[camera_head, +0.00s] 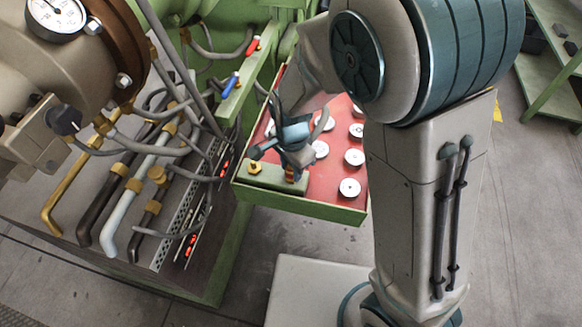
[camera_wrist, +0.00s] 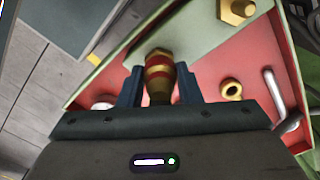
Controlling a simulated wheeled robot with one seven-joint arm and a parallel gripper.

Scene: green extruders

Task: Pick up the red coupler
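The red coupler (camera_wrist: 158,72) is a brass fitting with a red band. It stands on the pale green block (camera_wrist: 205,38) at the end of the tray. In the wrist view it shows between the two blue fingers of my gripper (camera_wrist: 159,88), one on each side. The gaps beside it are very narrow, and I cannot tell whether the fingers touch it. In the head view my gripper (camera_head: 293,155) is over the block, and the coupler (camera_head: 290,175) is partly hidden under it.
A brass fitting (camera_head: 254,168) stands on the same block, left of the coupler. The red tray (camera_head: 325,180) with a green rim holds several round white-metal parts (camera_head: 349,187). The green machine (camera_head: 225,250), with pipes and hoses, is close on the left.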

